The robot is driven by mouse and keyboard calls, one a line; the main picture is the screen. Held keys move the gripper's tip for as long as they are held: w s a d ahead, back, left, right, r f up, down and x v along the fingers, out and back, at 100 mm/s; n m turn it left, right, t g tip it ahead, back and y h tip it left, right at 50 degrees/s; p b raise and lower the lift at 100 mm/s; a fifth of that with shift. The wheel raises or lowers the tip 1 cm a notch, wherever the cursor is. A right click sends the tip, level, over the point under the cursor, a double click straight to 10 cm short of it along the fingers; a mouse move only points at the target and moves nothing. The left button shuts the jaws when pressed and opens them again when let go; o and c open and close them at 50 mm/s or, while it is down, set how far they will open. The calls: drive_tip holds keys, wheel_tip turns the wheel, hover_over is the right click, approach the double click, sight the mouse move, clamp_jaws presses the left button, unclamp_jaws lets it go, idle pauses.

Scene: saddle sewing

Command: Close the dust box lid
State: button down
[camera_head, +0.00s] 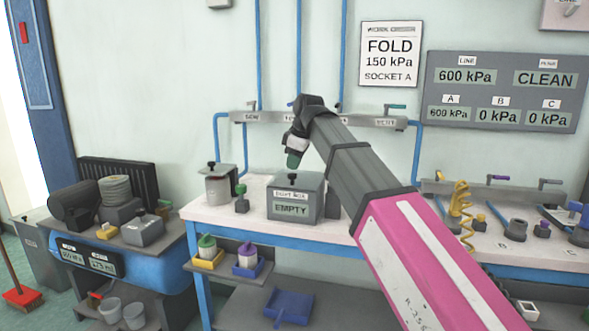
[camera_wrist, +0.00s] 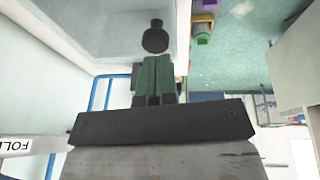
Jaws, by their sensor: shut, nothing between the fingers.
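The dust box (camera_head: 297,209) is a grey box with an "EMPTY" label, standing on the white bench top. Its grey lid (camera_head: 308,181) has a small black knob (camera_head: 292,178). The lid appears to lie down over the box; I see no clear gap along its front edge. My gripper (camera_head: 293,161), with green fingers, is shut and empty just above the knob, pointing down. In the wrist view my gripper (camera_wrist: 156,60) is near a black knob (camera_wrist: 155,37) on a pale grey surface. I cannot tell whether the fingertips touch the knob.
A grey canister (camera_head: 217,188) and a small green-topped piece (camera_head: 241,199) stand left of the box. A valve rail (camera_head: 260,117) runs along the wall behind. The bench (camera_head: 345,220) is partly clear in front. Fittings and a yellow coil (camera_head: 461,205) are at right.

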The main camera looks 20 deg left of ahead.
drive_tip(key=v, duration=1.2)
drive_tip(key=shift+w+a+r, duration=0.2)
drive_tip(key=shift+w+a, duration=0.05)
drive_tip(key=shift+a, duration=0.05)
drive_tip(key=shift+s, duration=0.1)
